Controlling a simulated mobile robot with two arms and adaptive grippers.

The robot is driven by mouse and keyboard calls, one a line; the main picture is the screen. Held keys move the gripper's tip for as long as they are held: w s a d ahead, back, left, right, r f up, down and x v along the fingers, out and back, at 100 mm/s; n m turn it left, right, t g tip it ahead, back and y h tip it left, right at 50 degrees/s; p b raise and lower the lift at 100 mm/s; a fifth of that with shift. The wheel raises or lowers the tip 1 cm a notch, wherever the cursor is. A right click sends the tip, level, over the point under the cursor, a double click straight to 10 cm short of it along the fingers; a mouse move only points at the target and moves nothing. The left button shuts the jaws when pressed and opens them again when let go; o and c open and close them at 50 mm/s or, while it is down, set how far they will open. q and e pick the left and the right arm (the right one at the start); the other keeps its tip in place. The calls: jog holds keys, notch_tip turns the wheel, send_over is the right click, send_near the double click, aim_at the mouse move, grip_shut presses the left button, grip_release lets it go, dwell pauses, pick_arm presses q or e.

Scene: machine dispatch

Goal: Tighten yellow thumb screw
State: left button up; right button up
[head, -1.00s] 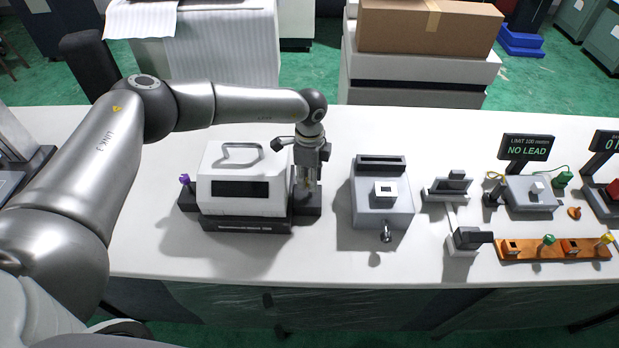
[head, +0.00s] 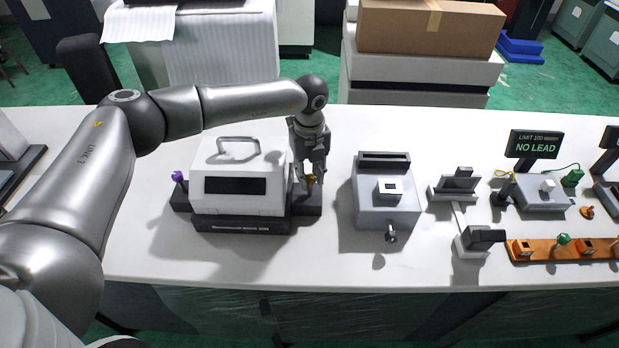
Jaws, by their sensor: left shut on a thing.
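The yellow thumb screw (head: 311,179) shows as a small yellow patch at the right end of the white-topped machine (head: 240,205). My left gripper (head: 311,180) points down over it from above, its fingers shut on the screw and hiding most of it. A purple thumb screw (head: 178,176) stands at the machine's left end. The machine has a handle on top and a dark window in front. The dark base block (head: 305,205) lies just below my left gripper. My right gripper is not in view.
A grey device (head: 385,205) with a front knob stands right of the machine. Farther right are a small stand (head: 478,237), an orange rack (head: 545,250) with coloured pieces, and a "NO LEAD" display (head: 533,145). The table front is clear.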

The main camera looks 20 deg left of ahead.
pick_arm(q)
jog(key=m+b, duration=0.3)
jog(key=m, duration=0.1)
jog(key=shift+w+f+m, duration=0.1)
jog(key=shift+m, duration=0.2)
jog(key=m+b, duration=0.2)
jog(key=m, duration=0.1)
jog(key=shift+d+m, duration=0.1)
jog(key=shift+m, duration=0.3)
jog(key=m+b, duration=0.2)
jog(key=m, duration=0.1)
jog(key=m+b, duration=0.2)
jog(key=m, duration=0.2)
jog(key=m+b, duration=0.1)
jog(key=m, duration=0.2)
jog(key=shift+d+m+b, duration=0.1)
jog(key=shift+m+b, duration=0.2)
jog(key=shift+m, duration=0.1)
jog(key=m+b, duration=0.1)
jog(key=m, duration=0.3)
jog(key=m+b, duration=0.1)
jog(key=m, duration=0.4)
jog(key=shift+s+r+m, duration=0.1)
jog(key=shift+m, duration=0.75)
jog(key=shift+s+r+m, duration=0.1)
jog(key=shift+m, duration=0.75)
